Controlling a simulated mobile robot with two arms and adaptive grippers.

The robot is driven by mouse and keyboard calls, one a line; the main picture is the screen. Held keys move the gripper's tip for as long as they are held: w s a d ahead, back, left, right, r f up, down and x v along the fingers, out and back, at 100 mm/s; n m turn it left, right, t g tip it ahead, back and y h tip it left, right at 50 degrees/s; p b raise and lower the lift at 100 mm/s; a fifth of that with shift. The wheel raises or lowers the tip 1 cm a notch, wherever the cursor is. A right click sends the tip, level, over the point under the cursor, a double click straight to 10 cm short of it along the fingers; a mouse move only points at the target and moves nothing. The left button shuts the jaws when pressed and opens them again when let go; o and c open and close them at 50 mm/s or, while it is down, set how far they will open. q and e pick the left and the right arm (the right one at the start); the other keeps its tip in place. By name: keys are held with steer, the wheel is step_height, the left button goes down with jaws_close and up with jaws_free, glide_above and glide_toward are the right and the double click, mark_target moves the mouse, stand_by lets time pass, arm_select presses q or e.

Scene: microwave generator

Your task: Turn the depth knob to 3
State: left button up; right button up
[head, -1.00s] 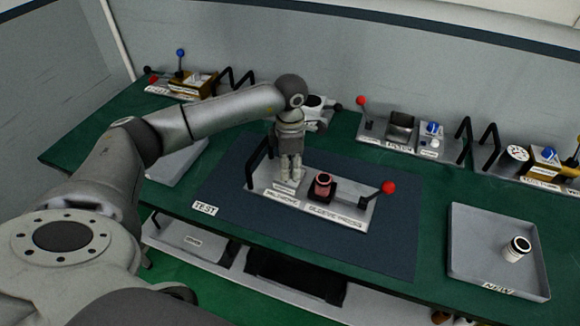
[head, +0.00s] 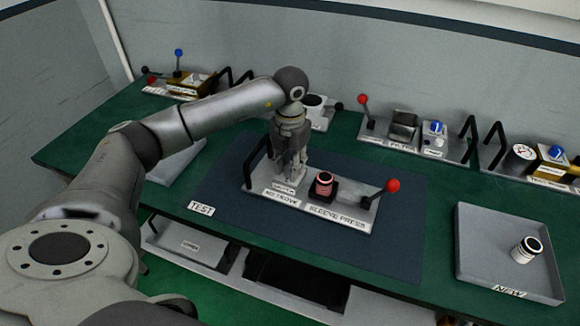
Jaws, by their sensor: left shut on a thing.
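The sleeve press module (head: 345,215) stands on the dark blue mat in the middle of the bench. My left gripper (head: 287,176) points down over its left part, beside the black handle. Its jaws are shut on the depth knob, which the fingers hide. A small label in front of the fingers is too blurred to read, so I cannot tell the knob's setting. A reddish sleeve (head: 324,181) sits in the black holder right of the gripper. A red-ball lever (head: 393,186) is at the module's right end. My right gripper is out of view.
A grey tray marked NEW (head: 480,262), with a black and white cylinder (head: 526,250) in it, is at the right. Other modules with levers and handles line the back. The mat (head: 405,235) is clear right of the press.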

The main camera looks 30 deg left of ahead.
arm_select(q)
steer(key=n, duration=0.3)
steer(key=shift+n+b, duration=0.3)
steer(key=shift+n, duration=0.1)
steer(key=n, duration=0.2)
steer(key=shift+n, duration=0.4)
steer(key=n, duration=0.4)
steer(key=shift+n, duration=1)
steer(key=o, duration=1.1)
steer(key=shift+c, duration=0.2)
